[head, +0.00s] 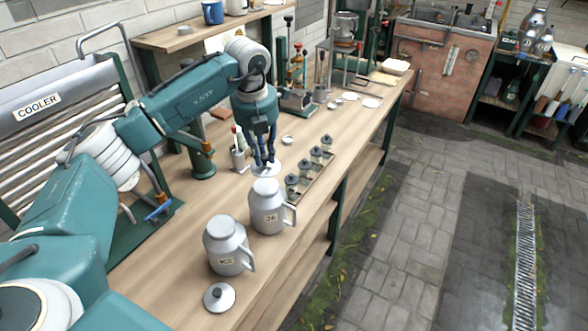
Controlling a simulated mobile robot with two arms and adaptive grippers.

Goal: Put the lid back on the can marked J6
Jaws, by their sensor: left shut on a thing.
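The can marked J6 (268,212) is a grey metal can with a side handle, standing upright on the wooden bench. My left gripper (263,160) points down just behind it and is shut on a pale round lid (259,174). The fingers hide the lid's middle, and I cannot tell whether the lid touches the bench. The lid is beyond the can's mouth, not over it. Another lid, with a dark knob (219,297), lies on the bench at the near edge. My right gripper is not in view.
A second grey can (228,250) with a hard-to-read label stands nearer, left of J6. A tray of small jars (310,177) lies right of the gripper. The bench's right edge drops to the paved floor.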

